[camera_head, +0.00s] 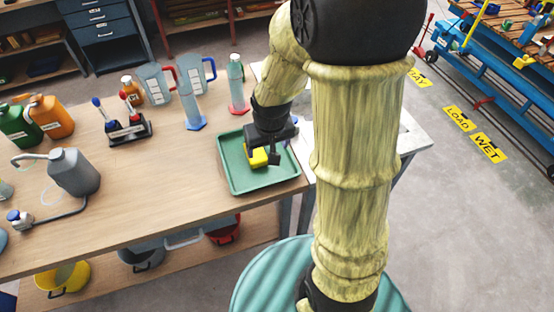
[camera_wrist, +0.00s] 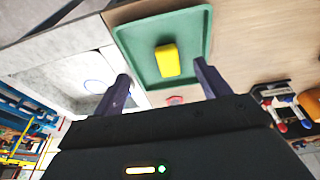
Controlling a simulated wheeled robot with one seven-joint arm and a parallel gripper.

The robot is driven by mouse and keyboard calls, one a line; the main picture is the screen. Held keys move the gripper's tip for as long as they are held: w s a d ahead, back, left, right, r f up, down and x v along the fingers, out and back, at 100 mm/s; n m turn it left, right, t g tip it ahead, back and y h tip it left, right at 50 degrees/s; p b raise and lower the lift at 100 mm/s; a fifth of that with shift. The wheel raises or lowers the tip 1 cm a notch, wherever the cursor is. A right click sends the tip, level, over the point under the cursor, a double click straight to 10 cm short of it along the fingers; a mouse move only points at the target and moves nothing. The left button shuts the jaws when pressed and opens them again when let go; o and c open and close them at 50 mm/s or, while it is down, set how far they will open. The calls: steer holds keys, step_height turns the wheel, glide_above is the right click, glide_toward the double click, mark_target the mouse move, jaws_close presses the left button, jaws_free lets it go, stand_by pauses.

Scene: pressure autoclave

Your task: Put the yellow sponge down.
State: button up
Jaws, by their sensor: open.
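The yellow sponge (camera_head: 256,157) lies in the green tray (camera_head: 228,168) on the wooden bench, partly hidden by my gripper in the head view. In the wrist view the whole sponge (camera_wrist: 167,60) shows on the tray floor, with tray surface visible around it. My gripper (camera_head: 273,150) is over the tray. In the wrist view its two fingers (camera_wrist: 162,82) are spread wide and empty, and the sponge appears beyond and between them, not gripped. The exact gap between fingers and sponge is hard to tell.
A grey canister (camera_head: 72,171) stands at the left. A pale grey table (camera_head: 411,137) adjoins the bench. The bench front left of the tray is clear.

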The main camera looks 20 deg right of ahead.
steer(key=s+r, duration=0.2)
steer(key=s, duration=0.6)
steer(key=shift+r, duration=0.3)
steer(key=shift+s, duration=0.1)
stand_by(0.5)
